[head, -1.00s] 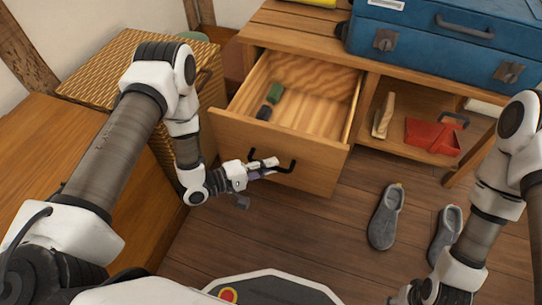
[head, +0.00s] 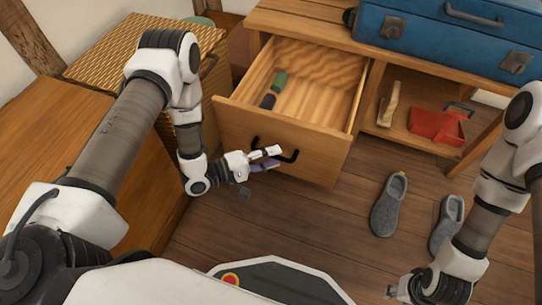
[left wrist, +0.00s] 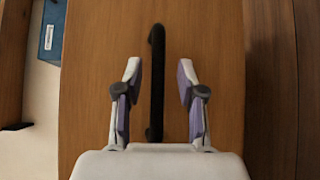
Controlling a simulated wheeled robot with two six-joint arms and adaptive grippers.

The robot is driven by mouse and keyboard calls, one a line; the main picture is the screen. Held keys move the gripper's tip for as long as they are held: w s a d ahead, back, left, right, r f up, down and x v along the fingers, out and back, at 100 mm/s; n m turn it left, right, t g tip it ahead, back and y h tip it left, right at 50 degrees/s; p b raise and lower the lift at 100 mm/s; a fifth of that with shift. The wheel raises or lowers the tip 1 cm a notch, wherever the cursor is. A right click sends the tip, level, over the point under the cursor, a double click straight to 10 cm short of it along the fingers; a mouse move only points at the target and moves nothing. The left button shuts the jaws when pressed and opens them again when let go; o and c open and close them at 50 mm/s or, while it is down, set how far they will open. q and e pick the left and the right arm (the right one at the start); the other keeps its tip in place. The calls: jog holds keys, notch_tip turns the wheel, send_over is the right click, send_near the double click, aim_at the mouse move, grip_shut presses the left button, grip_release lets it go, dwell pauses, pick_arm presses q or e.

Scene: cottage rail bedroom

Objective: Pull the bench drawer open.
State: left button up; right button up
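The wooden bench drawer (head: 235,125) stands well pulled out at the left of the bench (head: 300,27), its inside exposed. Its black bar handle (head: 291,157) is on the front panel; it also shows in the left wrist view (left wrist: 156,75). My left gripper (head: 271,158) is open at the handle. In the left wrist view its two fingers (left wrist: 158,75) lie apart on either side of the bar, with a gap on each side. My right gripper (head: 402,290) is low at the right, away from the drawer; its fingers are too small to read.
Dark and green small items (head: 279,82) lie in the drawer. A blue case (head: 440,38) sits on the bench. A red dustpan (head: 436,124) and a brush (head: 389,103) are on the shelf. Grey slippers (head: 388,206) lie on the floor. A wicker chest (head: 120,60) stands left.

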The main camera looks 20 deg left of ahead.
pick_arm(q)
jog(key=v, duration=0.7)
jog(key=shift+s, duration=0.2)
jog(key=shift+a, duration=0.15)
jog(key=s+d+f+m+g+y, duration=0.1)
jog(key=d+f+m+g+y, duration=0.1)
jog(key=d+f+g+y, duration=0.3)
jog(key=s+a+f+m+g+y, duration=0.25)
jog(key=s+a+y, duration=0.2)
jog(key=s, duration=0.35)
jog(key=s+a+f+m+g+y, duration=0.1)
jog(key=s+a+m+g+y, duration=0.3)
jog(key=s, duration=0.4)
notch_tip(320, 180, up, 37)
jog(key=m+h+p, duration=0.1)
jog(key=p, duration=3.6)
jog(key=shift+a+f, duration=0.2)
jog(key=shift+a, duration=0.2)
